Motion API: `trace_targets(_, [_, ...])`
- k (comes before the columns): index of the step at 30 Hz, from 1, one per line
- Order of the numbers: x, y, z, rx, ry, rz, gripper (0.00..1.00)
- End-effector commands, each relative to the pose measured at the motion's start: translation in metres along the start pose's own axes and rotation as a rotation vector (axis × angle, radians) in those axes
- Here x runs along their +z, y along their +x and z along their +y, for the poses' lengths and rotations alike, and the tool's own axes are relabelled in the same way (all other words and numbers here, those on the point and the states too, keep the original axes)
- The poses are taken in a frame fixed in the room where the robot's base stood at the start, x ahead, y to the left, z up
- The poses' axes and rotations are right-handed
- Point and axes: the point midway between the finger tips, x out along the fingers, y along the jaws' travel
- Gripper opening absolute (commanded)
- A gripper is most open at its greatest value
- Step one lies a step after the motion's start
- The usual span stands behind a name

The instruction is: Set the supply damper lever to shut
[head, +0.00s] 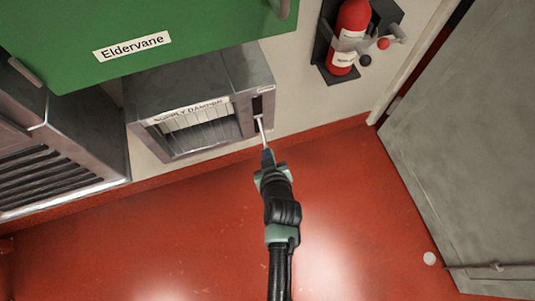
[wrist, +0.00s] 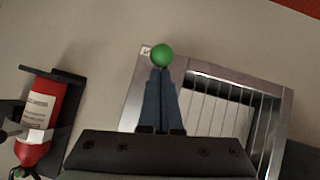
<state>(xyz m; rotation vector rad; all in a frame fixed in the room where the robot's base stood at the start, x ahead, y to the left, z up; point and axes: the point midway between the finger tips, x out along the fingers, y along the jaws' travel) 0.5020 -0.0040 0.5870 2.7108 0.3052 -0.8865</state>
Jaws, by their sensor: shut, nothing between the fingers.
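The supply damper (head: 190,100) is a grey metal box with a slatted opening, low on the wall in the head view. It also shows in the wrist view (wrist: 278,90). A dark upright slot (head: 257,104) is in its right side. A pale lever rod (head: 261,126) sticks out from the slot's lower part toward my gripper (head: 267,152). In the wrist view the lever's green ball knob (wrist: 161,56) is just beyond the tips of my gripper (wrist: 161,72). The fingers are shut and empty. I cannot tell if they touch the knob.
A green cabinet labelled Eldervane (head: 180,32) overhangs the damper. A louvred grey unit (head: 55,150) stands at left. A red fire extinguisher (head: 349,38) hangs to the right, before a grey door (head: 470,130). The red floor (head: 360,220) is clear.

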Motion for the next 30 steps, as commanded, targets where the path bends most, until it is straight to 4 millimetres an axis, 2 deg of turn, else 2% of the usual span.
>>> trace_targets(8, [0.001,0.001,0.000,0.000,0.000,0.000,0.00])
trace_targets(16, [0.014,0.018,-0.003,-0.001,0.001,-0.002,0.00])
trace_targets(26, [0.014,0.017,-0.002,-0.001,0.001,-0.005,0.00])
trace_targets(30, [0.006,0.014,-0.001,0.000,0.001,-0.003,0.00])
